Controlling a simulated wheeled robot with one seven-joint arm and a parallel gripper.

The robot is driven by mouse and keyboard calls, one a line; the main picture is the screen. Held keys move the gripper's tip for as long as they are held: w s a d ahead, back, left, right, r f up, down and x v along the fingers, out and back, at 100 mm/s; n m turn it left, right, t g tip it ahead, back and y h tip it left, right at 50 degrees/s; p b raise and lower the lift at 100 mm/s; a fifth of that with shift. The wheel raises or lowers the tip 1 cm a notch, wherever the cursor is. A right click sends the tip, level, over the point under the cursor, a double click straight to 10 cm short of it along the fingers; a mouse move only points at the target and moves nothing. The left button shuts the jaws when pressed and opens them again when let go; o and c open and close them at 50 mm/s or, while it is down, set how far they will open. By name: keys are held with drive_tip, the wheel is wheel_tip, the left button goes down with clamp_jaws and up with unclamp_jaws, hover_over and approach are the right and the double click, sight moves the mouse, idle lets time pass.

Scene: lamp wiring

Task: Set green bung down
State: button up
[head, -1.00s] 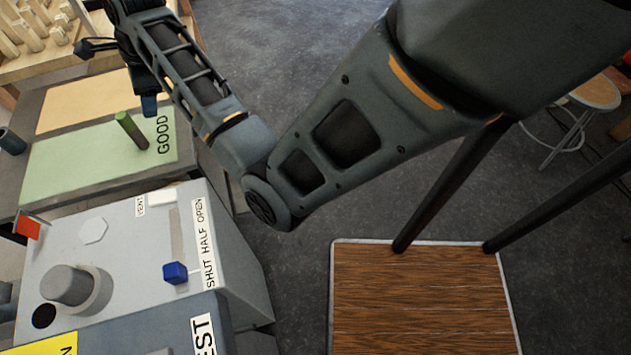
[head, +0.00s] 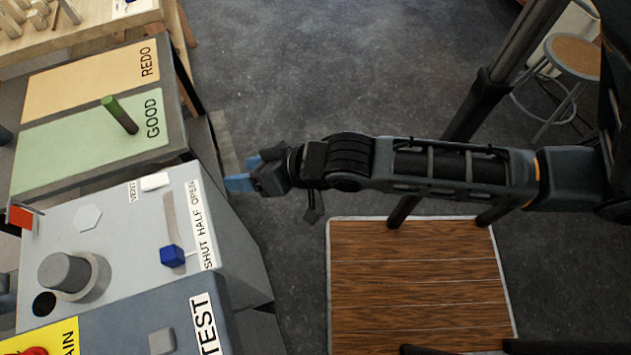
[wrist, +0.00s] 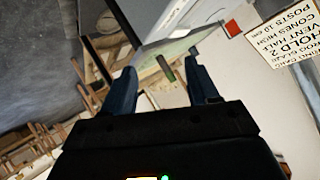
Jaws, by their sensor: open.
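The green bung (head: 120,115), a slim post with a green top and a darker lower part, stands on the green GOOD area (head: 60,150) of the side table, near its label. It also shows small between the fingers in the wrist view (wrist: 166,69), at a distance. My gripper (head: 238,176), with blue fingertips, is open and empty. It is to the right of the table and apart from the bung, over the gap beside the grey box.
The grey control box (head: 120,215) has a blue lever knob (head: 172,256), a round grey knob (head: 68,272) and a red flag (head: 20,217). An orange REDO area (head: 90,80) lies behind GOOD. A stool (head: 575,57) stands at the right.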

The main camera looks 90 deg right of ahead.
drive_tip(key=s+a+r+n+t+y, duration=0.2)
drive_tip(key=s+a+r+n, duration=0.6)
drive_tip(key=s+r, duration=0.4)
drive_tip(key=shift+a+r+t+y, duration=0.3)
drive_tip(key=shift+a+r+t, duration=0.5)
drive_tip(key=shift+a, duration=0.1)
drive_tip(key=shift+f, duration=0.1)
